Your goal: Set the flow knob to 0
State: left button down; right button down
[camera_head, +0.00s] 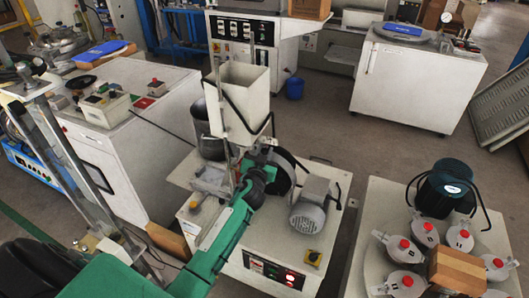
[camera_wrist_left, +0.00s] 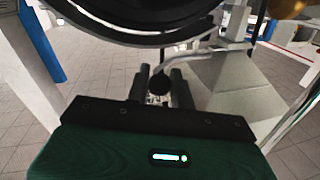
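A small black round knob (camera_wrist_left: 160,85) shows in the left wrist view, on the end of a bent metal rod; I take it to be the flow knob. My left gripper (camera_wrist_left: 159,74) has its two dark fingers apart, one on each side of the knob. I cannot tell whether they touch it. In the head view my left gripper (camera_head: 262,157) is beside the machine under the pale hopper (camera_head: 238,92), and its fingertips and the knob are hidden. No scale or number for the knob is readable. My right gripper is not in view.
The machine has a grey motor (camera_head: 308,207), a dark wheel behind my wrist, and a front panel with red lights (camera_head: 276,270).

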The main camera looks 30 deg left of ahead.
pick_arm(q)
jog(key=shift+a, duration=0.75)
jog(key=c, duration=1.3)
grip_release()
jog(key=shift+s+a, duration=0.1)
jog(key=shift+a, duration=0.05)
jog(key=v, duration=1.4)
